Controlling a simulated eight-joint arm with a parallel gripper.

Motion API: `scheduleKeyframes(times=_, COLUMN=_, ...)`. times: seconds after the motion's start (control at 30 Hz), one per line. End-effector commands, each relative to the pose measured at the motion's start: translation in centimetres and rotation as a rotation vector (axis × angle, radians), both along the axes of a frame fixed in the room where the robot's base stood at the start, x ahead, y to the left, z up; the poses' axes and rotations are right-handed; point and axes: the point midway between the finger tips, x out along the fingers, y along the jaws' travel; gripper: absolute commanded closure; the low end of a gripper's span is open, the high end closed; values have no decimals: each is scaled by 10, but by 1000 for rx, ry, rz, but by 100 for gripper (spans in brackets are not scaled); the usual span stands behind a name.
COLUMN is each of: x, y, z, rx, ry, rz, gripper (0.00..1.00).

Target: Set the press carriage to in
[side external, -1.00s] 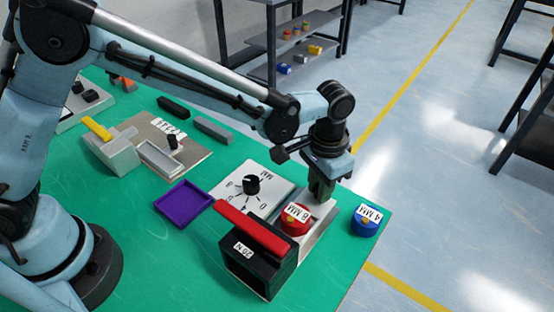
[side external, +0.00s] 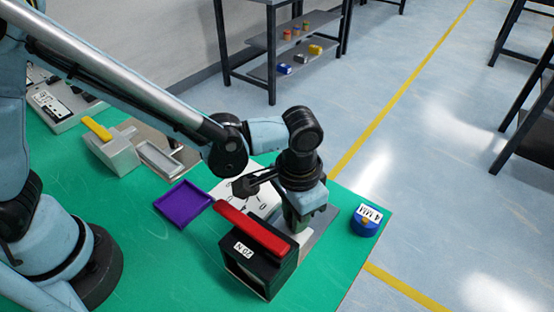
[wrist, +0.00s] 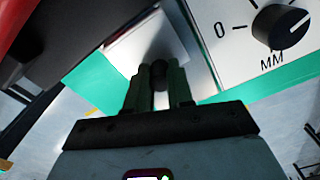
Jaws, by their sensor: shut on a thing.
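The press (side external: 240,268) is a black box with a red bar on top and a "20 N" label. Its carriage (wrist: 130,45) is a pale metal slide that runs to the press; only a strip of it shows beside my gripper in the side view. My gripper (side external: 298,226) is down over the carriage, close beside the press. In the wrist view my gripper (wrist: 160,75) is shut on the dark round knob (wrist: 160,68) of the carriage. The red 8 MM disc is not visible now, hidden by the press or my gripper.
A blue 4 MM disc (side external: 364,223) stands to the right near the table edge. A white dial panel (wrist: 235,50) lies close beside the carriage. A purple tray (side external: 184,208) lies left of the press. The green mat in front of the press is clear.

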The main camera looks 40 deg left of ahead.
Motion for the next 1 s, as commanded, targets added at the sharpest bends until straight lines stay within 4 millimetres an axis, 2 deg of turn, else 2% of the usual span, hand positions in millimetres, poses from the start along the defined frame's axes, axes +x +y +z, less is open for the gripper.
scheduleKeyframes(times=0.03, x=-7, y=-1, z=0, rx=0, ry=18, rz=-7, gripper=100)
scheduleKeyframes(times=0.07, x=-7, y=-1, z=0, rx=0, ry=18, rz=-7, gripper=75)
scheduleKeyframes(times=0.2, x=-6, y=-1, z=0, rx=1, ry=18, rz=-7, gripper=54)
scheduleKeyframes(times=0.5, x=-4, y=-1, z=1, rx=1, ry=13, rz=-4, gripper=53)
scheduleKeyframes(times=0.63, x=-4, y=0, z=8, rx=1, ry=12, rz=-4, gripper=53)
scheduleKeyframes(times=0.77, x=-4, y=0, z=25, rx=1, ry=12, rz=-4, gripper=53)
scheduleKeyframes(times=1.0, x=-4, y=0, z=68, rx=1, ry=13, rz=-4, gripper=53)
